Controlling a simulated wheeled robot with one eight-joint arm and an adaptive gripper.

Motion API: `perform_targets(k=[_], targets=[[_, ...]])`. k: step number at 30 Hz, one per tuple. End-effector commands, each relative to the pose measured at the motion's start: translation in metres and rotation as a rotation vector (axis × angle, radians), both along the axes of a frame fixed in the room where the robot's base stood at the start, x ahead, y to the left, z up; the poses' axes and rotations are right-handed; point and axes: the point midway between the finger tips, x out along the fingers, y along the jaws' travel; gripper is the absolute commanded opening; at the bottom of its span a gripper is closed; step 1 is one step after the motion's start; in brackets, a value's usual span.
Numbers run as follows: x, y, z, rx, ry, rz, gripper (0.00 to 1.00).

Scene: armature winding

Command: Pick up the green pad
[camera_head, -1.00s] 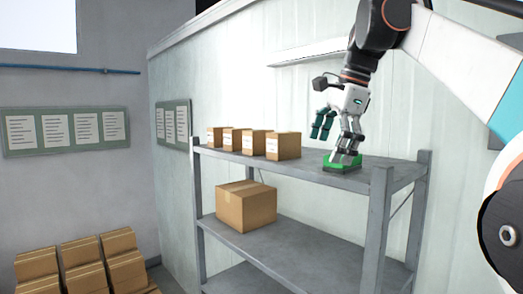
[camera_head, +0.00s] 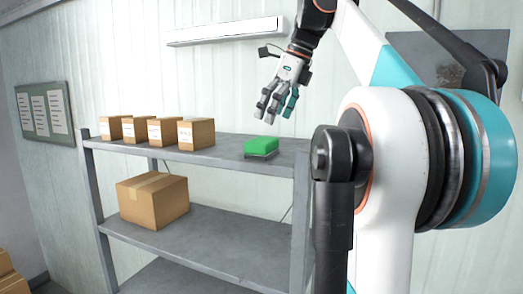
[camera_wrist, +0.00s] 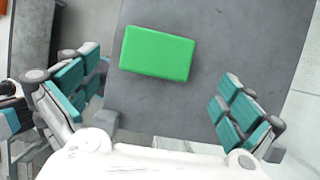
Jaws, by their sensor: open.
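The green pad (camera_head: 261,146) lies on the top shelf of the grey rack, near its right end, with a dark layer or base under it. In the wrist view the green pad (camera_wrist: 158,53) is a bright green rectangle, slightly tilted, lying flat beyond and between my fingers. My gripper (camera_head: 275,105) is above the shelf, over the pad and apart from it. In the wrist view my gripper (camera_wrist: 160,100) has its teal-padded fingers spread wide on both sides, with nothing between them.
Several small cardboard boxes (camera_head: 155,130) stand in a row on the left of the top shelf (camera_head: 222,150). A larger box (camera_head: 153,200) sits on the shelf below. A rack post (camera_head: 300,215) rises near the pad's right. The shelf is clear around the pad.

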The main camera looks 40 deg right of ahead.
Motion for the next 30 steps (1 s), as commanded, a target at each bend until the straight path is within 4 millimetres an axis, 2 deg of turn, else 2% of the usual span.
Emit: perform_targets(k=[3, 11, 21, 30], targets=[[0.005, 0.003, -0.013, -0.001, 0.0, 0.002, 1.0], [0.01, 0.006, -0.026, -0.001, 0.0, 0.002, 1.0], [0.024, 0.015, -0.062, -0.002, -0.001, 0.001, 1.0], [0.026, 0.016, -0.068, -0.002, -0.001, 0.001, 1.0]])
